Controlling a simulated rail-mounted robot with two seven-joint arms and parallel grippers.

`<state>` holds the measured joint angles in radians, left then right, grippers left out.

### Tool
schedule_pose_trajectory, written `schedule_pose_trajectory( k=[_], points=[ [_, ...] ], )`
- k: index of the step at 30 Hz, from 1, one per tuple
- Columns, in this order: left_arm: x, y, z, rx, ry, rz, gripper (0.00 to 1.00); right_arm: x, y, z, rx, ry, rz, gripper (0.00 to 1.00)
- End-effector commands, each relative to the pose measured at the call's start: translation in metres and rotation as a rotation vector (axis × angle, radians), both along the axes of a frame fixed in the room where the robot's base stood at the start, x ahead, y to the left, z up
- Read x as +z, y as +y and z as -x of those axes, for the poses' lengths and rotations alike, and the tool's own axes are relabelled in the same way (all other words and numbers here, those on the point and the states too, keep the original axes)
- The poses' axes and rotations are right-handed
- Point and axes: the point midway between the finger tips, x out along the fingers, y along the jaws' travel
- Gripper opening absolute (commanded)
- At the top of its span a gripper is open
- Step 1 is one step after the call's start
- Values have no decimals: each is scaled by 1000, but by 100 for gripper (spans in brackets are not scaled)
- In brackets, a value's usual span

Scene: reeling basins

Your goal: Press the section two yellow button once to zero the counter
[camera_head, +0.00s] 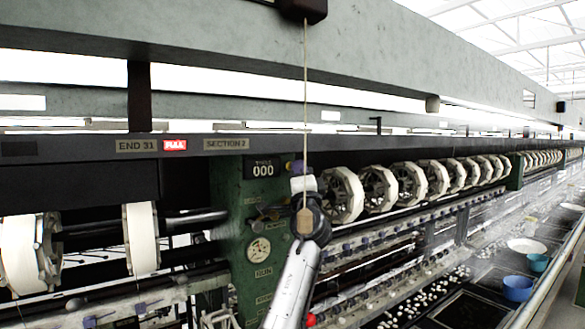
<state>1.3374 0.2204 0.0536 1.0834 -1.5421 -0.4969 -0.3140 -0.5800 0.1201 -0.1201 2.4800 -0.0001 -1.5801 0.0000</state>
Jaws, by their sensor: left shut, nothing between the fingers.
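The green section post (228,190) stands at centre left, under the "SECTION 2" label (226,144). The counter (263,169) near its top reads 000. My left gripper (299,168) is shut and empty, just right of the counter at the post's upper right edge. I cannot tell whether it touches anything. My right gripper is not in view.
A cord (305,90) with a wooden handle (305,222) hangs in front of my left wrist. White reels (343,194) line the machine to the right. A red "FULL" tag (175,144) sits left of the section label. Blue bowls (517,288) stand at lower right.

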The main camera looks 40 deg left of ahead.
Motion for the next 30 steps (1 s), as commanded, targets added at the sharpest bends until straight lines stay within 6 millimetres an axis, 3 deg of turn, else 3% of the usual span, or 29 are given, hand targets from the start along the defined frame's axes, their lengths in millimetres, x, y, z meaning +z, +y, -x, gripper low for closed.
schedule_pose_trajectory(
  k=[30],
  points=[
    [-1,-24,6,-3,-1,1,0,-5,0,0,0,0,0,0]
  ],
)
